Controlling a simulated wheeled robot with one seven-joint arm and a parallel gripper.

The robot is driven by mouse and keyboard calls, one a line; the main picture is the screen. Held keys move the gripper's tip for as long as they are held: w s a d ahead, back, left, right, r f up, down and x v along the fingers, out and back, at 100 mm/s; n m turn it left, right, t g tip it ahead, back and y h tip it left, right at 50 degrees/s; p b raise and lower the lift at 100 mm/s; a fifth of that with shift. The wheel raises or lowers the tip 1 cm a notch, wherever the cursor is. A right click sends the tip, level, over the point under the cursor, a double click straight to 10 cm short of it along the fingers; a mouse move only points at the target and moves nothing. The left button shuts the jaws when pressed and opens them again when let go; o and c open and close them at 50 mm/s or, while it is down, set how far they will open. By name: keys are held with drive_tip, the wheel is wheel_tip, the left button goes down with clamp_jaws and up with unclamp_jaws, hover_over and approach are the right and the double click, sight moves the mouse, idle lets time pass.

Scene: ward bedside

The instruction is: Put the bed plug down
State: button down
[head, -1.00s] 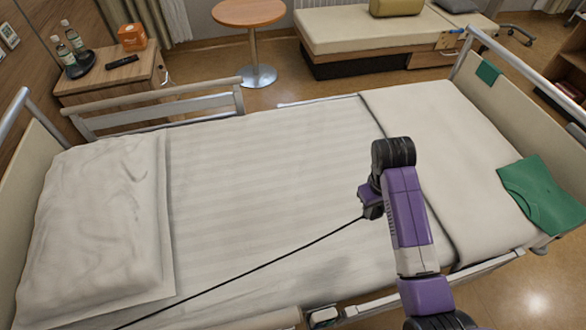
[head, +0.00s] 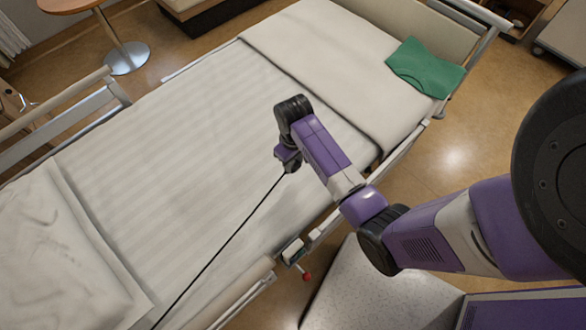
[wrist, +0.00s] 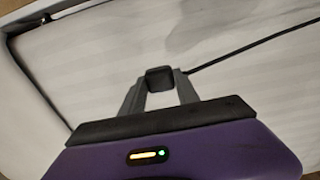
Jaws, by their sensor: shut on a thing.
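The bed plug (wrist: 160,76) is a small dark block between the two grey fingertips of my gripper (wrist: 160,90) in the wrist view. The fingers are shut on it. Its black cable (wrist: 240,50) runs off to the upper right there. In the head view my gripper (head: 289,160) is over the mattress of the bed (head: 185,150), and the plug is not clearly visible. The cable stretches from the gripper down to the lower left across the bed. I cannot tell the gripper's exact height above the sheet.
A white pillow (head: 55,250) lies at the bed's left end and a green cloth (head: 425,68) at its far right. Rails (head: 60,120) line the bed's far side. A pale speckled surface (head: 375,290) is below my arm. Open floor (head: 460,150) lies right of the bed.

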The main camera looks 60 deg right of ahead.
sight(293, 177)
drive_tip(key=shift+f, duration=3.75)
drive_tip(key=c, duration=0.9)
unclamp_jaws()
